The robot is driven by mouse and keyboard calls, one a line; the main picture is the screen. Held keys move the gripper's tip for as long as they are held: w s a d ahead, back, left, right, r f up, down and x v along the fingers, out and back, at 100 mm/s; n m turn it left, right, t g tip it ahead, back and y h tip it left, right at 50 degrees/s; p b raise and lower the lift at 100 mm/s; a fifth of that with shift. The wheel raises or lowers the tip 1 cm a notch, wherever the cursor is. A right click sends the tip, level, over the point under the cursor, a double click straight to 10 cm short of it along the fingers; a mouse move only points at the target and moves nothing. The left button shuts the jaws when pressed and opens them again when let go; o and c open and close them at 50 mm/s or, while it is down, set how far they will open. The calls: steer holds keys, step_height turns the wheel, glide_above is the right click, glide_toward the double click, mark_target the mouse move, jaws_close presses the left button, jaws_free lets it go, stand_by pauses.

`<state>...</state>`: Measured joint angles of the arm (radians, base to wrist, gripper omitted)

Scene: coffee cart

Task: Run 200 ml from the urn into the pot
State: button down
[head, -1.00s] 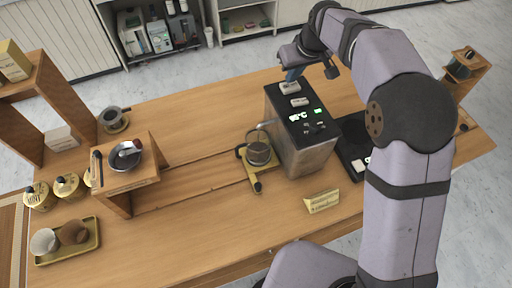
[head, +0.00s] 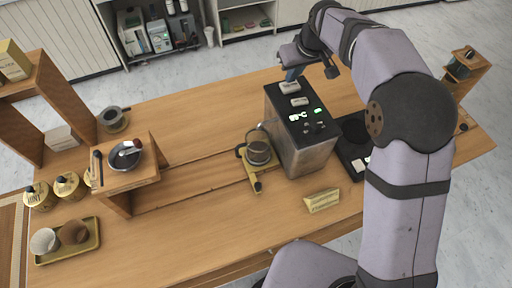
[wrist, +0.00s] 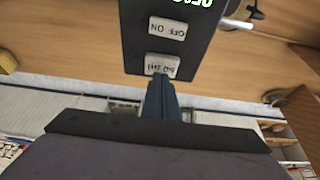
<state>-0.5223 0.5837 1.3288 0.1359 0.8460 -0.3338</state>
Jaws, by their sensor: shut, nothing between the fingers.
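The urn (head: 302,155) is a metal box with a black top, standing right of the table's middle. Its top has a lit green display (head: 298,118) and two pale rocker-like buttons. The pot (head: 258,153), a small glass vessel with a dark handle, stands on a yellow stand at the urn's left side, below the spout. My gripper (head: 290,76) is shut and empty, at the urn's far end. In the wrist view its fingertips (wrist: 160,78) are at the far button (wrist: 162,66); I cannot tell whether they touch. The OFF/ON button (wrist: 168,28) is beyond it.
A black plate (head: 352,150) lies right of the urn, and a yellow card (head: 322,200) stands in front. A wooden stand (head: 125,178) with a dark pan, jars and a tray (head: 70,250) are at the left. The table between is mostly clear.

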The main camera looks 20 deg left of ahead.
steer(key=shift+f+b, duration=0.5)
steer(key=shift+f, duration=0.25)
stand_by(0.5)
steer(key=shift+r, duration=0.1)
steer(key=shift+r+p, duration=0.65)
steer(key=shift+p, duration=0.05)
steer(key=shift+f+b, duration=0.5)
steer(key=shift+f, duration=0.2)
stand_by(1.9)
steer(key=shift+r+p, duration=0.6)
steer(key=shift+r, duration=0.1)
steer(key=shift+r, duration=0.1)
stand_by(1.5)
step_height(320, 180, up, 5)
steer(key=p, duration=0.4)
steer(key=shift+d, duration=0.1)
